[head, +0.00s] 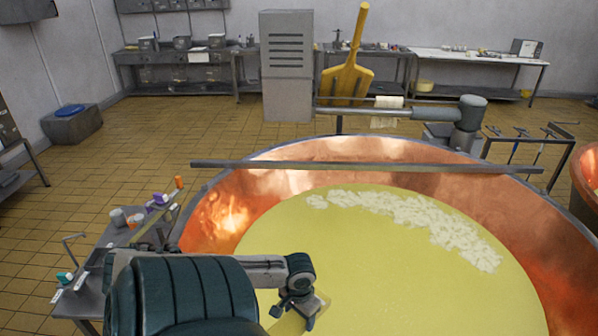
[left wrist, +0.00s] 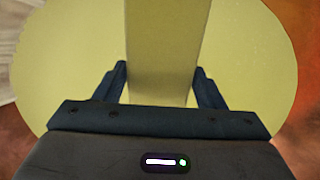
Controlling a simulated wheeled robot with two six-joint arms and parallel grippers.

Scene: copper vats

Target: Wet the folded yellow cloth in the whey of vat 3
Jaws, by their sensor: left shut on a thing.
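The large copper vat (head: 222,212) fills the front right of the head view and holds yellow whey (head: 340,250). White curd pieces (head: 425,218) float along its far right side. My left gripper (head: 300,312) is over the whey, toward the near side. It is shut on the folded yellow cloth (head: 290,324). In the left wrist view the cloth (left wrist: 163,40) is a pale yellow strip between the two dark fingers, with whey (left wrist: 70,60) behind it. I cannot tell whether its far end touches the liquid. My right gripper is not in view.
A grey bar (head: 365,167) crosses above the vat's far side. A small side table (head: 95,285) with bottles and tools stands at the left. A yellow paddle (head: 347,75) and grey cabinet (head: 287,65) stand behind. Another copper vat (head: 588,170) shows at the right edge.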

